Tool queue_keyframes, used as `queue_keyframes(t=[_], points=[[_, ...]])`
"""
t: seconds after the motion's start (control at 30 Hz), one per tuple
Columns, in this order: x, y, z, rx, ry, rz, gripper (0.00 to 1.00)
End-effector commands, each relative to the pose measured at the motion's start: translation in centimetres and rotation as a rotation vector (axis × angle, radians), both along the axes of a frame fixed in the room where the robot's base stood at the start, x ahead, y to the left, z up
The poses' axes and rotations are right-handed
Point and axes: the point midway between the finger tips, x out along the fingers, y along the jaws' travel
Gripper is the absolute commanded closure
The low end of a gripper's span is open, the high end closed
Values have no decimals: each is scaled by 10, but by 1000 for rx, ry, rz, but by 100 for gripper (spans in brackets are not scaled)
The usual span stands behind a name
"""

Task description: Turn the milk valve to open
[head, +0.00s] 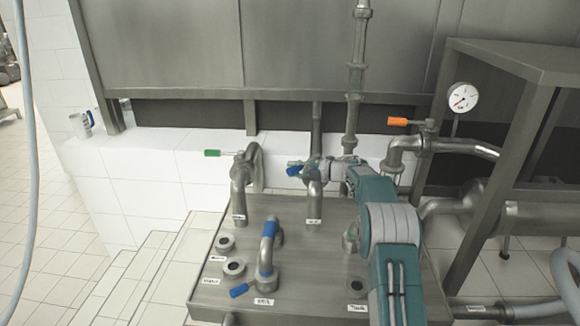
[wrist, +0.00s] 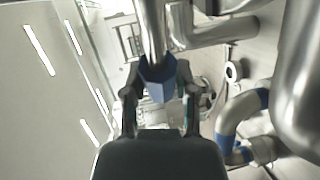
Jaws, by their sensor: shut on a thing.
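My gripper (head: 318,170) reaches the middle pipe at the back of the steel table, at a valve with a blue handle (head: 294,170). In the wrist view my gripper (wrist: 157,88) is shut on a blue handle (wrist: 157,78) that lies between its two fingers. The small labels on the table are too blurred to read surely, so I cannot tell which valve is marked milk.
A green-handled valve (head: 212,153) stands to the left and an orange-handled one (head: 398,122) to the right. A round gauge (head: 462,97) is beyond it. The steel table (head: 300,262) has round ports at its left. A white cup-like object (head: 82,124) stands on the tiled ledge.

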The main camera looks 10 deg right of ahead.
Motion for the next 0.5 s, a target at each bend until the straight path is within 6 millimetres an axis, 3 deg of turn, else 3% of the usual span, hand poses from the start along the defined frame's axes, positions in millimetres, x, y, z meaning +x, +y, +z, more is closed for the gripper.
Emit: queue_keyframes(t=[0.03, 0.5], points=[[-2, -5, -7, -4, 9, 25, 100], [-16, -18, -8, -4, 10, 214, 100]])
